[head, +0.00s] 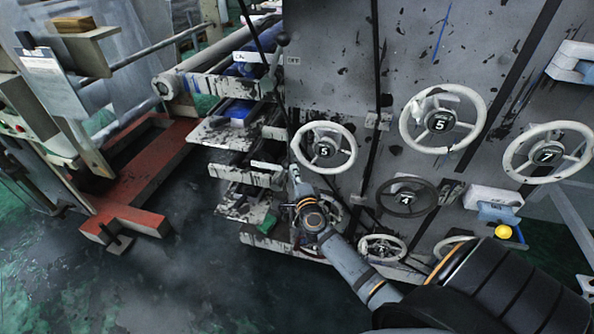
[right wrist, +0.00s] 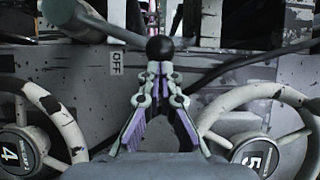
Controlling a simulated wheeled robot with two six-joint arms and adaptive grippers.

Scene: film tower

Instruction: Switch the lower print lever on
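The lower print lever shows in the right wrist view as a grey rod with a black ball knob (right wrist: 160,48). The rod runs from the knob to the upper left. An OFF label (right wrist: 117,65) is on the panel to its left. My right gripper (right wrist: 160,70) has its fingertips together just at the knob, seemingly not around it; contact cannot be told. In the head view my right gripper (head: 295,174) is at the panel's left edge, below a wheel marked 5, and hides most of the lower lever. My left gripper is out of view.
The upper lever's black knob (head: 283,38) stands above, beside another OFF label (head: 293,61). Handwheels crowd the panel, including a white wheel (head: 323,128) and a dark wheel (head: 407,186). A red base frame (head: 140,180) stands left. Floor between is clear.

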